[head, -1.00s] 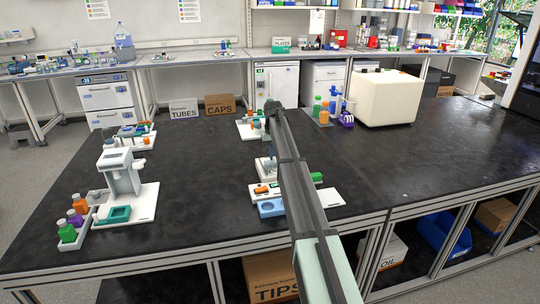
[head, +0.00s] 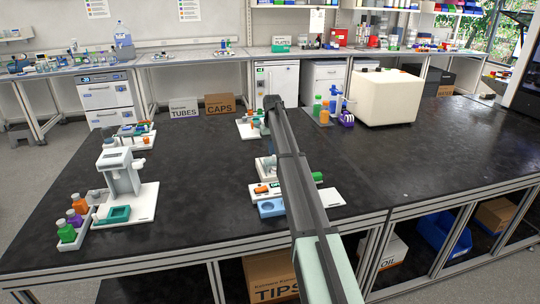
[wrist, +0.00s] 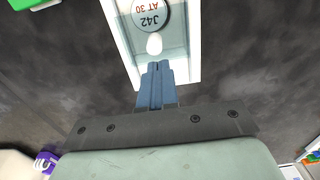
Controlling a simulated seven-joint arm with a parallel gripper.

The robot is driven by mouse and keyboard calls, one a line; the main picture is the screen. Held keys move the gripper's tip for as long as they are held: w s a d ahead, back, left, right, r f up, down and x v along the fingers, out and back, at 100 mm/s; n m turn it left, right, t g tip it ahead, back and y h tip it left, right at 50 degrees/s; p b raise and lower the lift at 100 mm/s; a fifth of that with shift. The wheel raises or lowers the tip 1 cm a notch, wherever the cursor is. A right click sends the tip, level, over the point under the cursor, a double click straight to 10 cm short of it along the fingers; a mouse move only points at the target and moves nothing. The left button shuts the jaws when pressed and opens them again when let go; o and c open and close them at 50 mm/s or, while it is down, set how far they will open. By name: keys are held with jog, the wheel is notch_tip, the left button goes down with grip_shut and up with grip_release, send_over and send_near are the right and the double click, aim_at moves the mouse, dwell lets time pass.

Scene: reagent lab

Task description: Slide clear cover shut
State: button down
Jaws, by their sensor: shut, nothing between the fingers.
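In the wrist view a white frame (wrist: 108,12) holds a clear pane, the clear cover (wrist: 178,52), with a round label reading "J42 AT 30" (wrist: 152,14) showing at the top. A small white knob (wrist: 154,44) stands on the cover. My gripper (wrist: 155,66) is shut and empty, its blue fingertips just short of the knob; I cannot tell whether they touch. In the head view my arm reaches over a white station (head: 244,131) at the far side of the bench and partly hides it. My fingertips are hidden there.
On the black bench (head: 200,170), a white station with orange and blue parts (head: 262,190) lies under my arm. A cream box (head: 388,98) and several bottles (head: 318,104) stand to the right. A pale stand (head: 122,172) is at left. The bench between is clear.

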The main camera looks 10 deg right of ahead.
aim_at(274, 161)
jog(key=shift+r, duration=2.05)
jog(key=c, duration=1.6)
grip_release()
jog(key=shift+d+r, duration=0.1)
jog(key=shift+r, duration=0.2)
jog(key=o, duration=0.5)
notch_tip(274, 161, up, 7)
jog(key=s+n, duration=0.1)
jog(key=shift+s+t, duration=0.2)
jog(key=shift+t, duration=0.1)
jog(key=f+n, duration=0.2)
jog(key=f, duration=0.2)
jog(key=s+f+n, duration=0.1)
jog(key=f+n, duration=0.2)
jog(key=f, duration=0.2)
jog(key=f+n, duration=0.3)
jog(key=f, duration=0.1)
jog(key=shift+s+f, duration=0.15)
jog(key=shift+s, duration=0.05)
